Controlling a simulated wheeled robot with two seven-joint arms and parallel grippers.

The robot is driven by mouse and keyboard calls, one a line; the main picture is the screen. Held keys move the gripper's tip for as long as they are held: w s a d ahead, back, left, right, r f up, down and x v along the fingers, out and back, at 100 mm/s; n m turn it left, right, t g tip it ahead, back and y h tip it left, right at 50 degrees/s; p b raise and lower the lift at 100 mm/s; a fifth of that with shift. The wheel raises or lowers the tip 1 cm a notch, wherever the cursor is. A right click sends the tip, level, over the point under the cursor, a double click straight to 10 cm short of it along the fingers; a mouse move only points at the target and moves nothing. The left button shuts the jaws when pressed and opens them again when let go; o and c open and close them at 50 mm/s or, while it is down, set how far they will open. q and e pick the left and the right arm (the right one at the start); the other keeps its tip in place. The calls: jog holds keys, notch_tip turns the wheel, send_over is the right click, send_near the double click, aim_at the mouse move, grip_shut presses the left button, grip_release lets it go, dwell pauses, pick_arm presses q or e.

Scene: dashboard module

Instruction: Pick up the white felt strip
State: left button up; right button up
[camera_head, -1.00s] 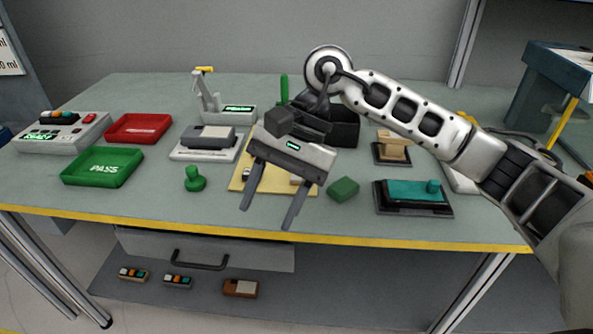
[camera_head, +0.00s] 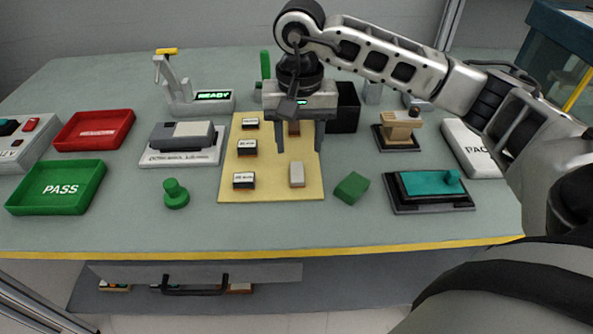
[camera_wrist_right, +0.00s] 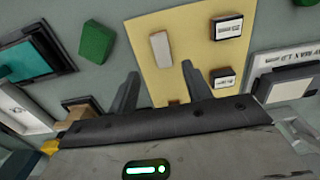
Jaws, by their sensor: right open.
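The white felt strip (camera_head: 297,174) looks like a small pale block, lying on the front right part of the yellow mat (camera_head: 270,190). It also shows in the right wrist view (camera_wrist_right: 160,47), beyond the fingertips. My right gripper (camera_head: 300,148) is open over the back part of the mat, fingers pointing down toward the front. In the wrist view the open fingers (camera_wrist_right: 159,74) are apart, with nothing held between them and the strip lined up roughly with the gap. My left gripper is not in view.
Labelled blocks (camera_head: 244,181) stand on the mat's left side. A green block (camera_head: 351,188) lies right of the mat, and a teal pad (camera_head: 428,184) farther right. A green knob (camera_head: 175,194), green PASS tray (camera_head: 60,190) and red tray (camera_head: 95,131) are left.

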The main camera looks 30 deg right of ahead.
aim_at(297, 171)
jog(key=f, duration=0.2)
jog(key=f+p, duration=0.1)
jog(key=f, duration=0.3)
jog(key=shift+a+f, duration=0.2)
jog(key=shift+a, duration=0.05)
jog(key=shift+c, duration=0.3)
jog(key=c, duration=1)
